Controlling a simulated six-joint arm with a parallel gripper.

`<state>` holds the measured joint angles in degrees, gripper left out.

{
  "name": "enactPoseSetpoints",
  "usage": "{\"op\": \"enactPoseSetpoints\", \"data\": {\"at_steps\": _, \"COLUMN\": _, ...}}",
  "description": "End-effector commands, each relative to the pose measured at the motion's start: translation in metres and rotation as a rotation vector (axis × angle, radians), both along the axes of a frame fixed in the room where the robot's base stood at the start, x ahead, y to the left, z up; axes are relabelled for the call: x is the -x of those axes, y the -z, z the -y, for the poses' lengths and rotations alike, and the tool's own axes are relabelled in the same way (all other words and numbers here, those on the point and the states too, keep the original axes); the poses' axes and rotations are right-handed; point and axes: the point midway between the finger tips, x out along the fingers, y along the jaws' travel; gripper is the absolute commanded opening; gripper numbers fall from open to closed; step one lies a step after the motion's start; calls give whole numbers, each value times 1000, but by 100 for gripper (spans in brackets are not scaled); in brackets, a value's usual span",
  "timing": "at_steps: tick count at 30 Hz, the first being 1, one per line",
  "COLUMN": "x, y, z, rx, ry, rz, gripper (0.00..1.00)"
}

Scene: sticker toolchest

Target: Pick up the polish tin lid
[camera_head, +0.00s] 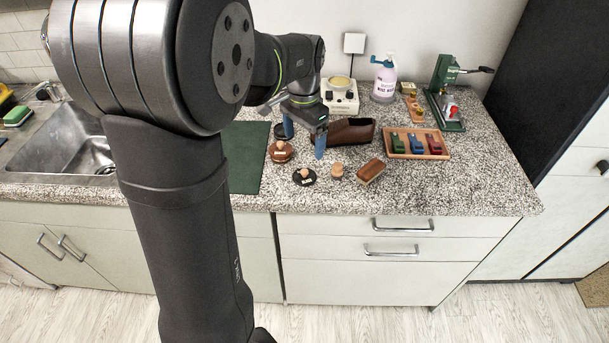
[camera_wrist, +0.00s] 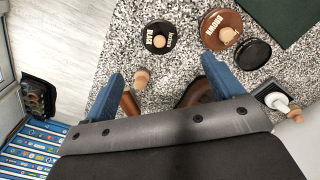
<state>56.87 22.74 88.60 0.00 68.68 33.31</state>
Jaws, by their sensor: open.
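A round black lid (camera_head: 304,180) with a wooden knob lies on the counter near its front edge. In the wrist view the black lid (camera_wrist: 152,45) bears the word BLACK. A brown round lid or lidded tin (camera_head: 280,156) with a wooden knob sits to its upper left. In the wrist view this brown piece (camera_wrist: 211,35) is marked BROWN, and a shallow black round tin (camera_wrist: 252,55) is beside it. My gripper (camera_head: 305,137) has two blue fingers, spread open and empty above the counter. In the wrist view my gripper (camera_wrist: 162,70) points toward the lids, touching neither.
A brown shoe (camera_head: 345,133) lies close to my gripper. A small wooden-knobbed piece (camera_head: 337,172) and a brush (camera_head: 370,172) lie right of the black lid. A wooden tray (camera_head: 447,155) holds coloured pieces. A dark green mat (camera_head: 243,160) is left of the lids.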

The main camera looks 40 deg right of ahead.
Motion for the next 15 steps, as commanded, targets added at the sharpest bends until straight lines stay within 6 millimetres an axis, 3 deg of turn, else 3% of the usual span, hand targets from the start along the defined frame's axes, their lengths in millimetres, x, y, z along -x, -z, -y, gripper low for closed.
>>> {"op": "enactPoseSetpoints", "data": {"at_steps": 6, "x": 0, "y": 43, "z": -1, "rx": -3, "ry": -1, "rz": -2, "gripper": 86}}
{"op": "enactPoseSetpoints", "data": {"at_steps": 15, "x": 1, "y": 67, "z": 0, "rx": -3, "ry": -1, "rz": -2, "gripper": 86}}
